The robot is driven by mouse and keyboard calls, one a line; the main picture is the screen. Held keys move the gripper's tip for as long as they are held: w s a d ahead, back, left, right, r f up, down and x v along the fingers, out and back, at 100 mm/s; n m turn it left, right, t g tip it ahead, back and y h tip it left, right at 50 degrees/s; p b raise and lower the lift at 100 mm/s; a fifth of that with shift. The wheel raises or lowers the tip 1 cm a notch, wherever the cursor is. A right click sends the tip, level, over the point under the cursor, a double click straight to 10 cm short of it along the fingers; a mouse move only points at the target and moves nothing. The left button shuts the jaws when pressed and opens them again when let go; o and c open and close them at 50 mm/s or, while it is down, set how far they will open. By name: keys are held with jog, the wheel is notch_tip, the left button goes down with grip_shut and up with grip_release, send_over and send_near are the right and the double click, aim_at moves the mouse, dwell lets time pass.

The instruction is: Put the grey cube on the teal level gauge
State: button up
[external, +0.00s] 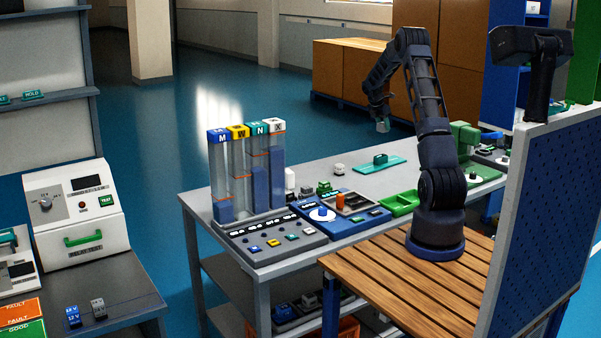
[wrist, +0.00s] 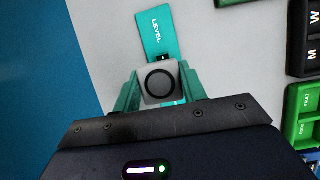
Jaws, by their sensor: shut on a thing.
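My gripper (external: 379,112) is in the air above the far part of the grey table in the external view. It is shut on the grey cube (external: 383,126), which hangs between the fingertips. In the wrist view the cube (wrist: 159,83) shows a black ring on its face, between the teal fingers of my gripper (wrist: 159,88). The teal level gauge (external: 366,168) lies flat on the table below the held cube, with a raised part on it. In the wrist view the gauge (wrist: 154,35) reads LEVEL, and the cube covers part of it.
A small pale cube (external: 339,169) stands left of the gauge. A green tray (external: 400,203), a blue panel (external: 345,222) and tall clear columns (external: 247,172) stand nearer on the table. A green device (external: 466,145) stands to the right. The table around the gauge is mostly bare.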

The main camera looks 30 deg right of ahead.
notch_tip(320, 180, down, 12)
jog(key=shift+f, duration=0.1)
dwell(0.5)
jog(key=o, duration=1)
